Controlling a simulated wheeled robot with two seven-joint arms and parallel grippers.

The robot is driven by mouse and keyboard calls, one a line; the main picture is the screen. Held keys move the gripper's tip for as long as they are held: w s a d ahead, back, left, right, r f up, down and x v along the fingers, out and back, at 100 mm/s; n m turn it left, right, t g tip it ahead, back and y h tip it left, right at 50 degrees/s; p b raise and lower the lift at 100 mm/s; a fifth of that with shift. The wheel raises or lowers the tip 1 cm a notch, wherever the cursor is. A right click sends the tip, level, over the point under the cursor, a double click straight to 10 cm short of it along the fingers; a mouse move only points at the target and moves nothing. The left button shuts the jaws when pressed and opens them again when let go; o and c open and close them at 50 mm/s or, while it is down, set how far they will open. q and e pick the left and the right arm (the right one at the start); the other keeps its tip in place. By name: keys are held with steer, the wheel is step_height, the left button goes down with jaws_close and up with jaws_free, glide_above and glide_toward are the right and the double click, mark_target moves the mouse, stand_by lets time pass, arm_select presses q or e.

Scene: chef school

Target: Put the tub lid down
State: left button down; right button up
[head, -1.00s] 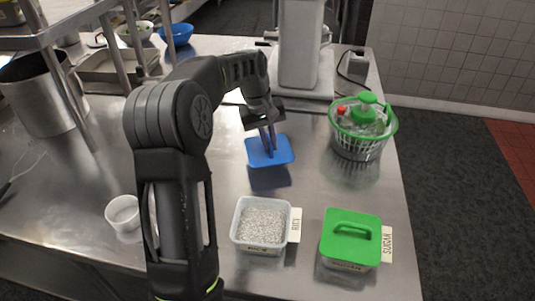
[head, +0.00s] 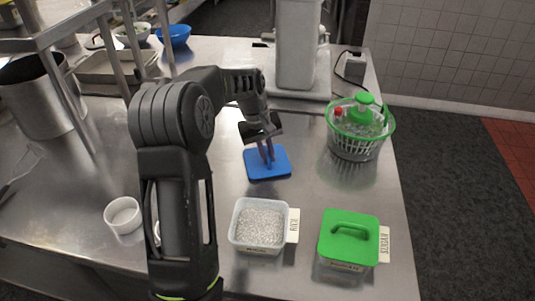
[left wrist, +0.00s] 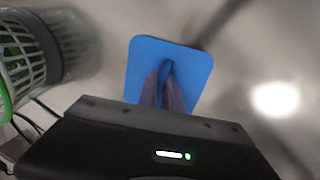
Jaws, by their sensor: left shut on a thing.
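The blue tub lid (head: 281,164) is at the middle of the steel counter, behind the rice tub. It lies flat, at or very close to the counter top. My left gripper (head: 267,156) points down and is shut on the lid's handle. The lid also shows in the left wrist view (left wrist: 190,62), with both fingers (left wrist: 163,92) on its handle. The open tub of rice (head: 261,226) stands in front of the lid, with a "RICE" card beside it. My right gripper is not in view.
A tub with a green lid (head: 348,238) and a sugar card stands at front right. A small white bowl (head: 123,215) is at left. Counter around the lid is clear.

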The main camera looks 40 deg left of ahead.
mark_target(260, 164)
arm_select(q)
steer(key=c, duration=1.5)
jaws_free()
steer(key=shift+f, duration=0.1)
steer(key=r, duration=0.4)
steer(key=s+a+r, duration=0.1)
steer(key=r, duration=0.3)
steer(key=s+r, duration=0.1)
steer(key=r, duration=0.3)
steer(key=shift+a+b, duration=0.25)
steer(key=shift+b, duration=0.1)
